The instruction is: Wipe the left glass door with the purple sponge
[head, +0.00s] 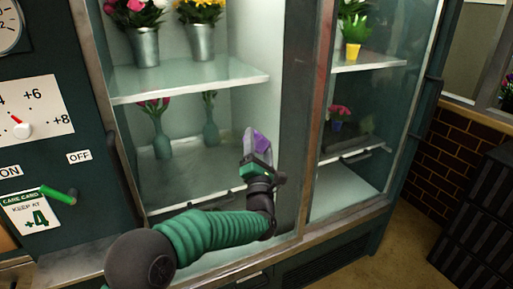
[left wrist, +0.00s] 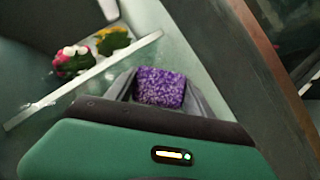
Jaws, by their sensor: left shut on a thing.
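The purple sponge (head: 260,142) is held in my left gripper (head: 254,150), in front of the right part of the left glass door (head: 185,180). In the left wrist view the purple sponge (left wrist: 161,87) sits between the two fingers of my left gripper (left wrist: 160,95), which are shut on it. I cannot tell whether the sponge touches the glass. My green left arm comes in from below and crosses the lower part of the door. My right gripper is not in view.
Behind the glass, shelves (head: 190,80) hold flowers in metal buckets (head: 145,46) and vases (head: 161,138). The right glass door (head: 350,130) stands beside a metal post. A panel with a dial (head: 22,128) and green lever (head: 58,195) is at left. Black crates (head: 480,225) stand at right.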

